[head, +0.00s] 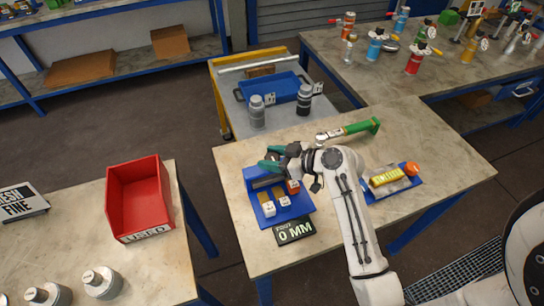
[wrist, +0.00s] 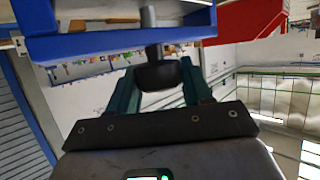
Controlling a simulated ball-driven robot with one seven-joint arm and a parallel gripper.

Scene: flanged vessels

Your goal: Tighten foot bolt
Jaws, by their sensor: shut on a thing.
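My gripper (head: 271,160) has teal fingers and is at the back edge of a blue fixture (head: 291,214) on the near table. In the wrist view my gripper (wrist: 160,88) is shut on a dark, blocky bolt head (wrist: 160,76), which I take for the foot bolt. A grey stem rises from it past a blue edge (wrist: 95,45). The contact faces are partly hidden by the fingers, and the bolt's seating cannot be told. In the head view the bolt is hidden. White blocks (head: 268,209) sit on the fixture, and a "0 MM" display (head: 295,231) lies in front.
A green-handled tool (head: 348,130) lies behind my arm. A blue tray (head: 398,187) with yellow and orange items is to the right. A red bin (head: 140,197) stands on the left table. A cart (head: 226,92) with grey bottles is behind. The table's front right is clear.

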